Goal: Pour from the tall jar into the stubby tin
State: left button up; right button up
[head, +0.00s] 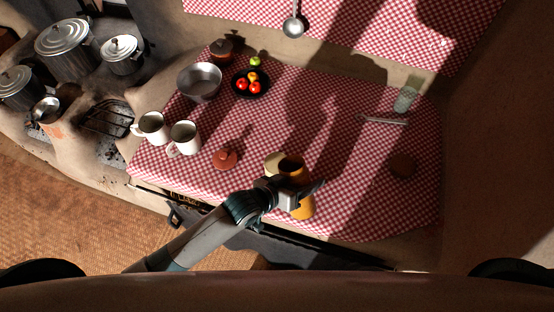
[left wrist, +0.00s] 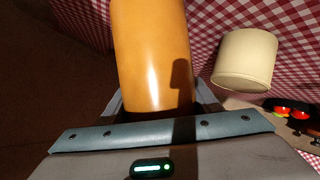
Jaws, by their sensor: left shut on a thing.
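The tall jar (head: 303,209) is orange-yellow with a dark open mouth, near the front edge of the cloth-covered counter. My left gripper (head: 291,193) is shut around its body. In the left wrist view the jar (left wrist: 152,50) stands between my fingers. The jar looks roughly upright; I cannot tell whether it touches the counter. The stubby tin (head: 270,160) is a short cream cylinder just behind and left of the jar, partly hidden by it in the head view. The tin (left wrist: 246,57) shows apart from the jar in the left wrist view. My right gripper is out of view.
Left of the tin are a red-brown lidded pot (head: 226,158) and two white mugs (head: 184,137). Behind are a metal bowl (head: 199,82) and a black fruit plate (head: 250,84). A glass (head: 405,98) stands far right.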

pick_arm(q)
jog(key=shift+s+d+r+m+t, duration=0.1)
jog(key=shift+s+d+m+t, duration=0.15)
jog(key=shift+m+t, duration=0.55)
jog(key=shift+s+m+t+y+b, duration=0.15)
jog(key=shift+m+t+y+b, duration=0.35)
jog(key=shift+m+t+b, duration=0.25)
jog(key=shift+s+a, duration=0.1)
